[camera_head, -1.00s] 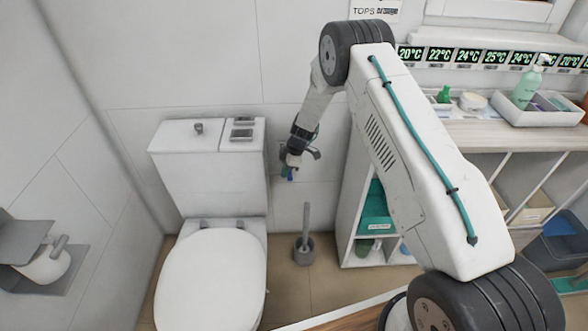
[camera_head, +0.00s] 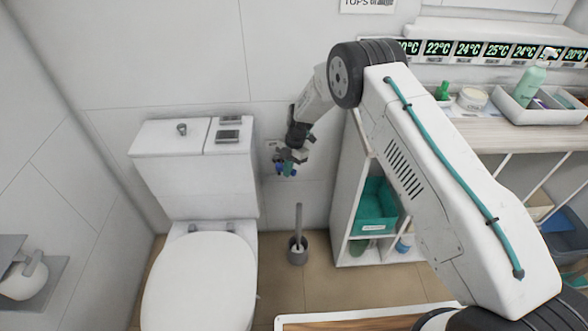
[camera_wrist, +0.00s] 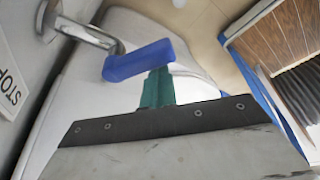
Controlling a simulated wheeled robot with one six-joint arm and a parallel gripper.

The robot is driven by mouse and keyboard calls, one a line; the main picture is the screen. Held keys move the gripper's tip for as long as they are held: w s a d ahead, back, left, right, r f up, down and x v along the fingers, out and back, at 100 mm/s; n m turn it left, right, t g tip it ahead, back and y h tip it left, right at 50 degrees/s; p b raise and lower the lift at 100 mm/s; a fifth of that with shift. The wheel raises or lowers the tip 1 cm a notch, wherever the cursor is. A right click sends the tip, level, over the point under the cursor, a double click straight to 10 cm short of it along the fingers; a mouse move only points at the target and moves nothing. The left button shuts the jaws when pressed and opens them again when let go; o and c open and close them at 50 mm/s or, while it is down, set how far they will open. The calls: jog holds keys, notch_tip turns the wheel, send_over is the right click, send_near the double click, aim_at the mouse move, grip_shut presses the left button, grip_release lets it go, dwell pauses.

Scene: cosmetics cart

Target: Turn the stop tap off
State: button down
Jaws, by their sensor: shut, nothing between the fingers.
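The stop tap has a blue lever (camera_wrist: 138,60) on a chrome pipe (camera_wrist: 85,33) that comes out of the wall, in the wrist view. The lever lies slanted across the picture, its right end the higher. My gripper's teal fingertips (camera_wrist: 157,88) are shut and empty, just below the lever in that view; I cannot tell whether they touch it. In the head view my gripper (camera_head: 289,167) hangs by the wall to the right of the toilet cistern, with blue beside the fingers. The tap is mostly hidden there.
The toilet (camera_head: 200,280) and its cistern (camera_head: 195,165) stand to the left. A brush in a holder (camera_head: 298,250) is on the floor below my gripper. A white shelf unit (camera_head: 345,200) stands close on the right. A STOP sign (camera_wrist: 10,85) is on the wall.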

jog(key=shift+w+d, duration=0.7)
jog(key=shift+w, duration=0.05)
jog(key=shift+w+d, duration=0.15)
jog(key=shift+w, duration=0.4)
